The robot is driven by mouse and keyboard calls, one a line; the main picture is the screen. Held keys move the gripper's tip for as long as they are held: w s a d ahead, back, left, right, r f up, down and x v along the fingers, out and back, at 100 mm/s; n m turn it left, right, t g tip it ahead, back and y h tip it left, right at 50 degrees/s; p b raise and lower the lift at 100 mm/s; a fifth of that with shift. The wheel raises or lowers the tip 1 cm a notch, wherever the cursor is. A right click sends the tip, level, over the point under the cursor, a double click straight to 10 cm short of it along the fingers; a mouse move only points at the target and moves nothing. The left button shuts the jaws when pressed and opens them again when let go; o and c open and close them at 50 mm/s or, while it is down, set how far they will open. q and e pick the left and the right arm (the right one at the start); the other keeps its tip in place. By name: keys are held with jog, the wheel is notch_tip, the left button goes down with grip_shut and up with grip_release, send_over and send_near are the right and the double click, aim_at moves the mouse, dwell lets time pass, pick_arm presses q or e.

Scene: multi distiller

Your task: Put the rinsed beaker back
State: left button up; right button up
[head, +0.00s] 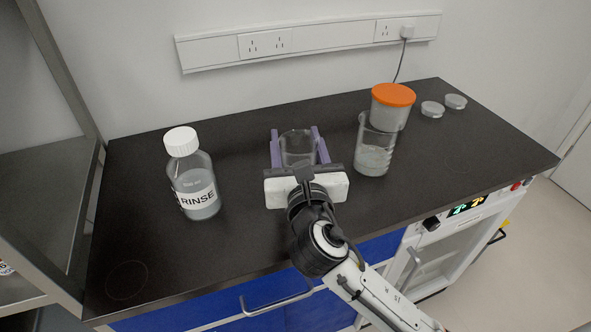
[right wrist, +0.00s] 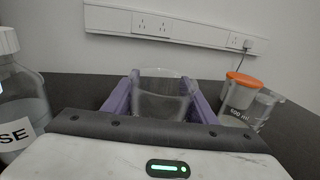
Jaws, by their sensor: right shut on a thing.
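My right gripper (head: 296,134) is shut on a clear glass beaker (head: 298,151). Its purple fingers lie along the left and right sides of the beaker. In the right wrist view the beaker (right wrist: 162,97) looks upright and empty between the fingers (right wrist: 160,80). It is over the middle of the dark bench; I cannot tell whether its base touches the top. A faint circle (head: 127,280) is marked on the bench at the front left. My left gripper is not in view.
A white-capped RINSE bottle (head: 195,187) stands left of the gripper. A second beaker with grey contents (head: 374,158) stands to the right, before an orange-lidded tub (head: 391,107). Two small dishes (head: 432,109) lie at the back right. The front left of the bench (head: 150,245) is clear.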

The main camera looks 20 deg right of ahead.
notch_tip(320, 180, down, 5)
jog(key=shift+r+b, duration=0.1)
jog(key=shift+b, duration=0.65)
jog(key=shift+f, duration=0.3)
jog(key=o, duration=1.1)
jog(key=shift+f, duration=0.15)
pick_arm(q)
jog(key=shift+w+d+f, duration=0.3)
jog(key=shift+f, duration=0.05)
pick_arm(e)
jog(key=shift+o, duration=0.2)
